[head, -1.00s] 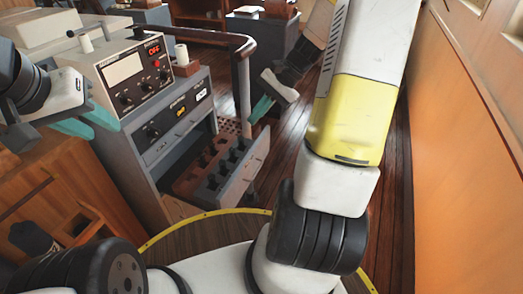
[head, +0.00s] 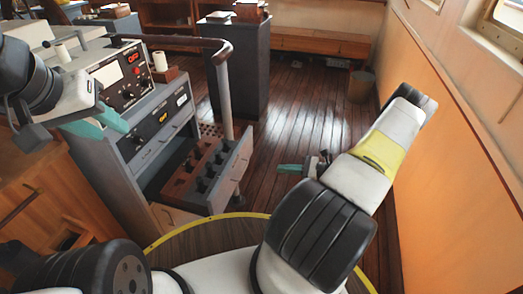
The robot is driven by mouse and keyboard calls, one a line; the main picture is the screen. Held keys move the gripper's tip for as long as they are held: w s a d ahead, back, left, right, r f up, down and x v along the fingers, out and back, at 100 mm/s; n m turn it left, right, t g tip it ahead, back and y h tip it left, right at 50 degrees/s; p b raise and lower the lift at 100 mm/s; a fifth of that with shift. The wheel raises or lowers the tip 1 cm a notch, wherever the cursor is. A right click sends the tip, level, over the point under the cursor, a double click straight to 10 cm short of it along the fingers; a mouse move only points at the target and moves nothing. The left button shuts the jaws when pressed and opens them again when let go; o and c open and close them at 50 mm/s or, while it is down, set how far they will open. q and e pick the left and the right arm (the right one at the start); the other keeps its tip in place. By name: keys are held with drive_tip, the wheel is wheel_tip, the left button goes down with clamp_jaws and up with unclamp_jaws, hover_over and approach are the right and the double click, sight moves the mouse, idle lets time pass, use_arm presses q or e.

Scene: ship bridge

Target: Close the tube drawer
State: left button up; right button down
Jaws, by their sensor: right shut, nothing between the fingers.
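The tube drawer (head: 237,168) is pulled out of the grey console. Its light front panel faces right, and several dark tubes stand in rows inside it. My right gripper (head: 284,168) has teal fingers and is shut and empty. It appears to the right of the drawer front in the head view, apart from it. My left gripper (head: 99,123) has its two teal fingers apart at the left, in front of the console, with nothing seen between them.
The grey console (head: 120,150) carries an instrument panel with a red display (head: 133,57). A handrail (head: 225,90) stands behind the drawer. A dark cabinet (head: 235,60) stands further back.

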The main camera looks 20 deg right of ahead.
drive_tip(key=x, duration=1.2)
drive_tip(key=shift+w+a, duration=0.15)
drive_tip(key=shift+a, duration=0.25)
drive_tip(key=shift+a+f, duration=0.1)
